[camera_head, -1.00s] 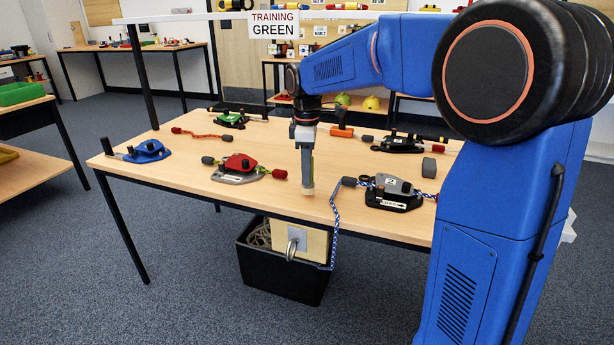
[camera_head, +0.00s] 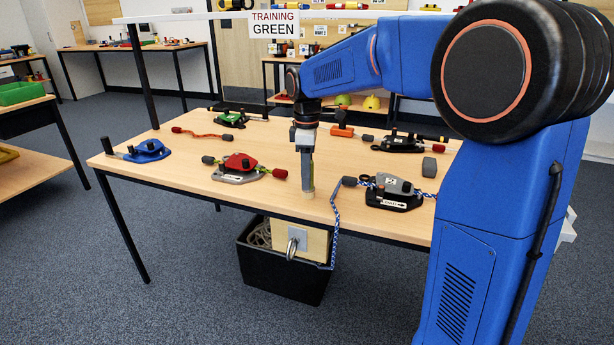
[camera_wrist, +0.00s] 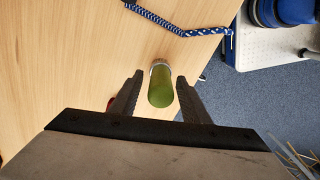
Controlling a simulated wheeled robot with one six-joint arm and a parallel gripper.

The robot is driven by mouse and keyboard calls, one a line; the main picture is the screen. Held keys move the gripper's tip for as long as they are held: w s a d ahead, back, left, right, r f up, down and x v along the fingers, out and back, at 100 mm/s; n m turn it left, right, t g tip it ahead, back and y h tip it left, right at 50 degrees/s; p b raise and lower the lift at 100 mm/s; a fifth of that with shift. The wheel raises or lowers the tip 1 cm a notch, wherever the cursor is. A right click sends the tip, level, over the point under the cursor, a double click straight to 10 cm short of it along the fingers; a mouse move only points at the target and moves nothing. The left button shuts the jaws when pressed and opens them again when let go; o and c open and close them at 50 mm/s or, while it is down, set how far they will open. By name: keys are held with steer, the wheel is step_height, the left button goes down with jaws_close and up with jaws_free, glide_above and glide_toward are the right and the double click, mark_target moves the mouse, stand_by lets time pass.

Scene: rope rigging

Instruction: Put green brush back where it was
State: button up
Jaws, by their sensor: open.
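The green brush (camera_wrist: 161,88) stands roughly upright on the wooden table, seen from above in the wrist view. Its green handle end faces the camera and a pale band shows at its far end. My gripper (camera_wrist: 157,88) is open, with one finger on each side of the handle and a visible gap at both sides. In the head view my gripper (camera_head: 307,188) points straight down near the table's front edge.
A blue-and-white rope (camera_head: 335,222) hangs over the table's front edge, just right of my gripper, from a grey device (camera_head: 396,188). A red device (camera_head: 240,168) sits to the left. A black bin (camera_head: 290,280) stands below the edge. Bare table lies between these devices.

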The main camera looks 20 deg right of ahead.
step_height(320, 180, up, 12)
steer(key=shift+f, duration=0.15)
steer(key=s+d+f+m+t, duration=0.1)
steer(key=s+f+m, duration=0.3)
steer(key=s, duration=0.7)
steer(key=s+d+f+m+t, duration=0.2)
steer(key=s+d+f+m, duration=0.2)
steer(key=s, duration=0.7)
steer(key=s+d+f+m+t, duration=0.1)
steer(key=s+d+f+m, duration=0.1)
steer(key=s+f+m, duration=0.3)
steer(key=s+f, duration=0.3)
steer(key=s, duration=0.3)
steer(key=shift+s+d+m+t, duration=0.15)
steer(key=shift+s+m+t, duration=0.15)
steer(key=shift+m+t, duration=0.1)
